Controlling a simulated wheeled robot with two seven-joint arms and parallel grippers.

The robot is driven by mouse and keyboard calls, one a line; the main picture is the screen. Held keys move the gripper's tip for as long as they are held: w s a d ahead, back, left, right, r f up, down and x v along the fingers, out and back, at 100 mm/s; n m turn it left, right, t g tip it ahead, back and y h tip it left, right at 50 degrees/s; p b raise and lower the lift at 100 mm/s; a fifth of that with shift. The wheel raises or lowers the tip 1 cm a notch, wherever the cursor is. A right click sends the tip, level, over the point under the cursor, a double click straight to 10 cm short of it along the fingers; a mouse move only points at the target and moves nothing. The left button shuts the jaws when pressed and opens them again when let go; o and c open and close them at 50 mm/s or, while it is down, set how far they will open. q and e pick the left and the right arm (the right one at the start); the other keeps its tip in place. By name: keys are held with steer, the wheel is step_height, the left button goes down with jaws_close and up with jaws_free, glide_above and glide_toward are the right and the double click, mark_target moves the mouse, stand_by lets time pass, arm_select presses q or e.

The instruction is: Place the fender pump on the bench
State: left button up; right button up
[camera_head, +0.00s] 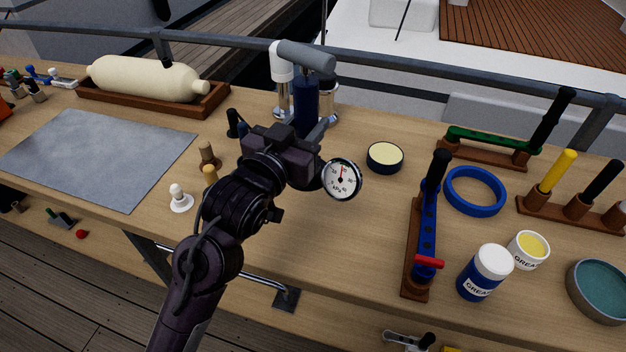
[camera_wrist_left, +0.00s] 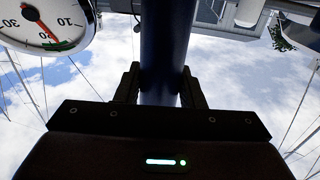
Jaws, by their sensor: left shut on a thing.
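The fender pump has a dark blue barrel (camera_head: 306,103) and a grey handle (camera_head: 306,57) across its top. It stands roughly upright near the back of the wooden bench (camera_head: 370,240). My left gripper (camera_head: 312,132) is shut on the blue barrel; the barrel (camera_wrist_left: 165,45) also runs between the two fingers (camera_wrist_left: 160,92) in the left wrist view. A round white pressure gauge (camera_head: 342,180) shows beside the gripper, and in the wrist view (camera_wrist_left: 45,20); how it is joined is hidden. The pump's foot is hidden behind my gripper, so I cannot tell whether it touches the bench. My right gripper is not in view.
A cream fender (camera_head: 145,80) lies in a wooden cradle at back left, behind a grey mat (camera_head: 95,155). White-and-chrome canisters (camera_head: 282,65) stand close to the pump. A round tin (camera_head: 385,157), blue ring (camera_head: 475,191) and grease jars (camera_head: 484,272) stand to the right.

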arm_select(q)
step_height(320, 180, down, 7)
steer(key=shift+d+f, duration=0.1)
steer(key=shift+f, duration=2.15)
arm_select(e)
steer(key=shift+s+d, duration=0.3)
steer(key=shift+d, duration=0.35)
arm_select(q)
steer(key=shift+s, duration=0.1)
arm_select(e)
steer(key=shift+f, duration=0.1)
arm_select(q)
steer(key=o, duration=1.2)
steer(key=shift+f, duration=0.2)
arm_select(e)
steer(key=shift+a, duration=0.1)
